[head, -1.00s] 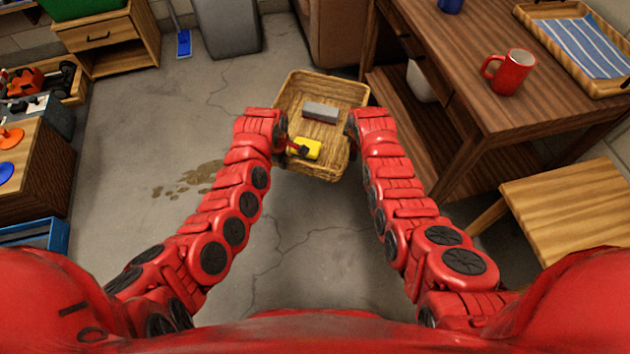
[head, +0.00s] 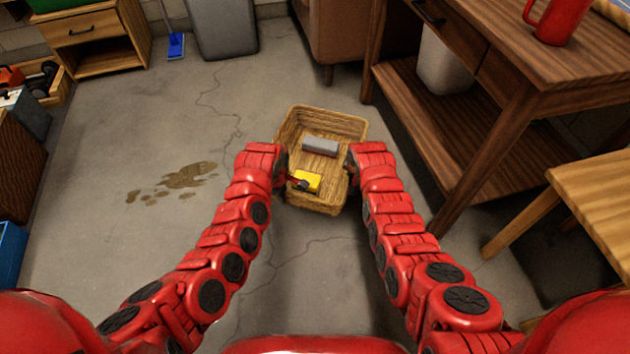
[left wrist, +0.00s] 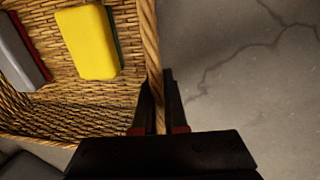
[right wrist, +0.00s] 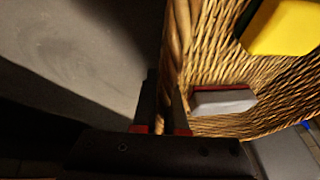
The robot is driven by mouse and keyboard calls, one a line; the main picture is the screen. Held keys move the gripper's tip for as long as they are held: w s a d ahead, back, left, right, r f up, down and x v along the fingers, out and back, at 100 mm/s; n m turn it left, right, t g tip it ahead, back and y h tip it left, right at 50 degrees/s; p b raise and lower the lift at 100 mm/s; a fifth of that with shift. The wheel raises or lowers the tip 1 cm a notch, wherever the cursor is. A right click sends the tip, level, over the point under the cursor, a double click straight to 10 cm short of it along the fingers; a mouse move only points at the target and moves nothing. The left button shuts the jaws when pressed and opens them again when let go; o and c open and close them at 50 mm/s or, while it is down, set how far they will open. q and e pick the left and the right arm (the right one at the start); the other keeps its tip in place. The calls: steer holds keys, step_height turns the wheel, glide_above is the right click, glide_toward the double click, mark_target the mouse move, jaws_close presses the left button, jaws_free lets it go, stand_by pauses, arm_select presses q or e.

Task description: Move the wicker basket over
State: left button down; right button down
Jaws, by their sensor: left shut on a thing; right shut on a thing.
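The wicker basket (head: 328,113) is held out in front of me between my two arms, over the concrete floor. Inside it lie a grey block (head: 320,147) and a yellow block (head: 307,181). My left gripper (head: 284,168) is at the basket's left side; in the left wrist view its fingers (left wrist: 160,118) are shut on the wicker rim (left wrist: 151,50). My right gripper (head: 350,164) is at the right side; in the right wrist view its fingers (right wrist: 162,115) are shut on the opposite rim (right wrist: 176,45). In the head view the fingertips are mostly hidden by the arms.
A wooden workbench (head: 440,120) with a low shelf stands at the right, with a red mug (head: 558,20) on top. A wooden stool (head: 590,195) is nearer. A cabinet (head: 95,38) and a blue dustpan (head: 176,46) are at the back left. A brown stain (head: 185,178) marks the clear floor.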

arm_select(q)
steer(key=shift+r, duration=0.1)
arm_select(e)
steer(key=shift+w+d+r, duration=0.1)
steer(key=shift+r, duration=0.1)
arm_select(q)
steer(key=shift+a, duration=0.1)
arm_select(e)
steer(key=shift+f, duration=0.15)
